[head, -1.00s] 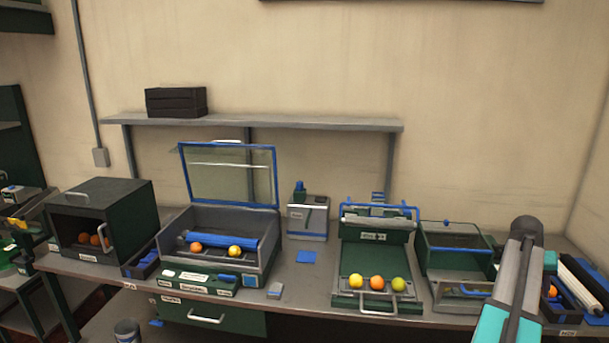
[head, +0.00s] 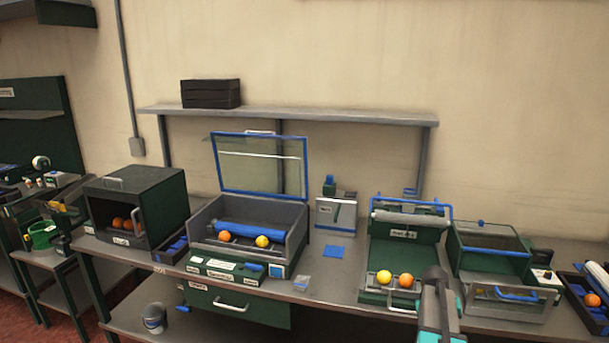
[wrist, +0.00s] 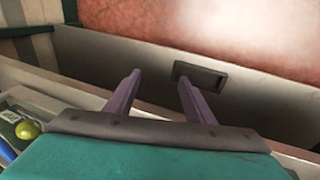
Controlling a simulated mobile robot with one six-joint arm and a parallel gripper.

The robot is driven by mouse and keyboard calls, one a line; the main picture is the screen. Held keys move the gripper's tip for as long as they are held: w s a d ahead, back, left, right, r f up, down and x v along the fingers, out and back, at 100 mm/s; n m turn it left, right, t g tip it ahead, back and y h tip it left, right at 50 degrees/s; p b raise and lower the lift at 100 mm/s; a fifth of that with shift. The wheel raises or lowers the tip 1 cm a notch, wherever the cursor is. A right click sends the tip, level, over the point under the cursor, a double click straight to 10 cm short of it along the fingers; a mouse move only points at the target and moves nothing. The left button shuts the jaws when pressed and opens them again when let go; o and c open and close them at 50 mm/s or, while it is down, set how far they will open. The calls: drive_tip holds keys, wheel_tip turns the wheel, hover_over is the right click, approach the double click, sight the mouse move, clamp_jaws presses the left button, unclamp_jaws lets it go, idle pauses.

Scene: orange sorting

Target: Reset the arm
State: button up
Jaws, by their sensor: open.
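My arm (head: 436,310) rises at the lower right of the head view, in front of the green tray machine (head: 383,295); its fingertips cannot be made out there. In the wrist view my gripper (wrist: 160,85) has two purple fingers spread apart with nothing between them. They point toward a grey panel (wrist: 90,55) with a dark recessed handle. A yellow-green ball (wrist: 27,130) lies at the left edge of the wrist view. In the head view a yellow ball (head: 384,277) and an orange ball (head: 406,280) sit on the machine's front tray.
An open-lidded box (head: 290,218) holds an orange and a yellow ball. A dark green cabinet (head: 160,195) at left holds oranges. A clear-fronted bin (head: 510,300) stands right of my arm. A wall shelf (head: 330,115) carries a black crate (head: 211,94).

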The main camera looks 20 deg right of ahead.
drive_tip(key=s+a+f+n+g+y+b, duration=0.1)
drive_tip(key=a+f+n+b, duration=0.1)
drive_tip(key=a+f, duration=1.05)
drive_tip(key=s+a+f+n+g+y+b, duration=0.1)
drive_tip(key=s+a+f+n, duration=0.1)
drive_tip(key=a+f, duration=1.1)
drive_tip(key=s+a+f+n+g+b, duration=0.1)
drive_tip(key=s+a+f, duration=0.3)
drive_tip(key=s+a, duration=0.7)
drive_tip(key=s+a+f+n+g+y+b, duration=0.1)
drive_tip(key=s+a+f, duration=0.3)
drive_tip(key=s+a, duration=0.7)
drive_tip(key=shift+s+a+g+b, duration=0.35)
drive_tip(key=shift+a+g, duration=0.1)
drive_tip(key=shift+g, duration=0.15)
drive_tip(key=shift+f, duration=0.1)
drive_tip(key=c, duration=0.5)
drive_tip(key=shift+o, duration=0.2)
